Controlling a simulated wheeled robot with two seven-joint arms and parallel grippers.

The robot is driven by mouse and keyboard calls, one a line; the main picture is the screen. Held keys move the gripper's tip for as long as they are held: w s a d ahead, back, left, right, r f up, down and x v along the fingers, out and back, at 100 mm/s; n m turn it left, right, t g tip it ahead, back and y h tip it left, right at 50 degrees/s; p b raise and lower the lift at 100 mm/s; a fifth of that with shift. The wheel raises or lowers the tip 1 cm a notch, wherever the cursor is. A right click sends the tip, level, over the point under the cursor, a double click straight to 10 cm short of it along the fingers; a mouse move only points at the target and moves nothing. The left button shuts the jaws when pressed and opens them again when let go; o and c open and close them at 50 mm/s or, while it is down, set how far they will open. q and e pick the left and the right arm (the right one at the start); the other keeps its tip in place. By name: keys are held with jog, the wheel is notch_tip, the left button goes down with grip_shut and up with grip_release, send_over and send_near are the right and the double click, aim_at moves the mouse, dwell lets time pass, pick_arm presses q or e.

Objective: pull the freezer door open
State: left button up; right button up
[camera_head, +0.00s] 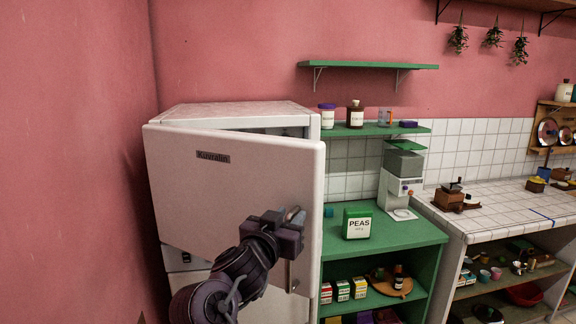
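The white fridge-freezer (235,110) stands against the pink wall at the left. Its upper door (205,195), with a dark name label, is ajar. The right edge of this door stands out from the cabinet, and a dark gap shows above it. A small handle piece (291,284) shows low near the door's right edge. My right gripper (292,215) is in front of the door near that edge. Its fingers are small and partly hidden, so I cannot tell whether they grip anything. My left gripper is not in view.
A green counter (405,232) right of the fridge holds a green PEAS box (357,223) and a white dispenser (400,185). A green shelf (370,129) with jars is above. A tiled counter (495,205) stands further right. The pink wall is close on the left.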

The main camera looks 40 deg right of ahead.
jog(key=b, duration=0.1)
send_near(296, 143)
jog(key=x, duration=0.5)
jog(key=shift+d, duration=0.25)
jog(key=shift+c, duration=0.2)
